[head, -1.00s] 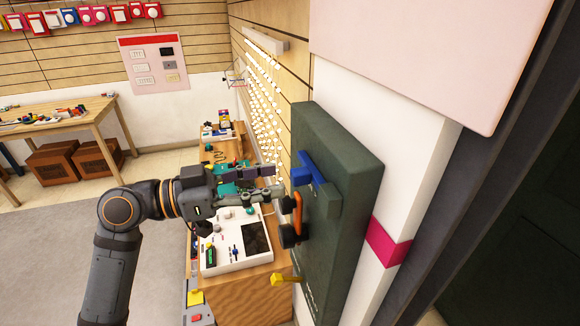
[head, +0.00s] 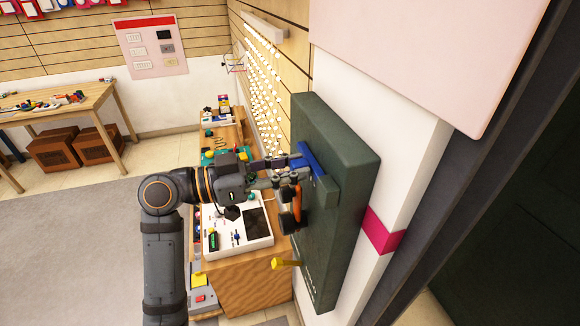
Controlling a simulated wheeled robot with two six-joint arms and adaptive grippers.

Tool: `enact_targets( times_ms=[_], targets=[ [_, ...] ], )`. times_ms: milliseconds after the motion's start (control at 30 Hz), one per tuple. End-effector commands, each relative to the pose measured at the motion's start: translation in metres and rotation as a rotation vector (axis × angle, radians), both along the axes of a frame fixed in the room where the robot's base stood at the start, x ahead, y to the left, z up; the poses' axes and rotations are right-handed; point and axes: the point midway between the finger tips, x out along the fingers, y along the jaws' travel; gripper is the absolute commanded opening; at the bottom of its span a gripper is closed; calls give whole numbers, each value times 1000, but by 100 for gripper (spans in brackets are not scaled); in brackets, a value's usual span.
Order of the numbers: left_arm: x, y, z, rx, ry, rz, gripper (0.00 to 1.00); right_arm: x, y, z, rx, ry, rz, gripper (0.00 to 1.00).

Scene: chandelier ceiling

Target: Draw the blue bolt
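The blue bolt (head: 311,160) is a bar mounted across the upper part of a dark green panel (head: 345,150) on the wall, with its near end in a green block. My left gripper (head: 293,168) is at the left end of the blue bolt, its two fingers apart, one above the other. The fingertips overlap the bolt's left end in the head view; I cannot tell whether they touch it. An orange handle (head: 297,203) with dark mounts sits just below. My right gripper is not in view.
A wooden bench (head: 250,281) with a white control box (head: 262,243) stands below my arm. A pink-banded white pillar (head: 385,238) is to the right. Open floor lies left.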

Motion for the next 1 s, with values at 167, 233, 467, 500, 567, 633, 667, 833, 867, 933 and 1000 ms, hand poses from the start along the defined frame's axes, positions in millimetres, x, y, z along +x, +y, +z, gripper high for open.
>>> enact_targets(
  times_ms=[167, 233, 467, 500, 567, 633, 667, 833, 867, 933, 1000],
  targets=[
    [0, 0, 0, 0, 0, 0, 0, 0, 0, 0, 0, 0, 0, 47],
    [0, 0, 0, 0, 0, 0, 0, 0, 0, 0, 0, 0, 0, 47],
    [1, 0, -1, 0, 0, 0, 0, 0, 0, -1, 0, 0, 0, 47],
    [4, 1, -2, 1, -1, 0, 0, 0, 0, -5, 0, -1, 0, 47],
    [11, 4, -5, 3, -2, 1, 0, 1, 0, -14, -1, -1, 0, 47],
    [23, 8, -7, 2, -4, 2, 0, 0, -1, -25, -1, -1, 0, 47],
    [29, 9, -7, 2, -4, 3, 0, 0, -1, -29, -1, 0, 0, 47],
    [49, 16, -3, 1, -2, 2, 0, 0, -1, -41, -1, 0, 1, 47],
    [51, 17, -2, 0, -2, 2, 0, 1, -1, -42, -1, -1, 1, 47],
    [53, 17, 0, -1, 0, 3, 0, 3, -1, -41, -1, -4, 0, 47],
    [53, 17, 1, -1, 0, 4, 0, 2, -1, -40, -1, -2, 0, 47]
  ],
)
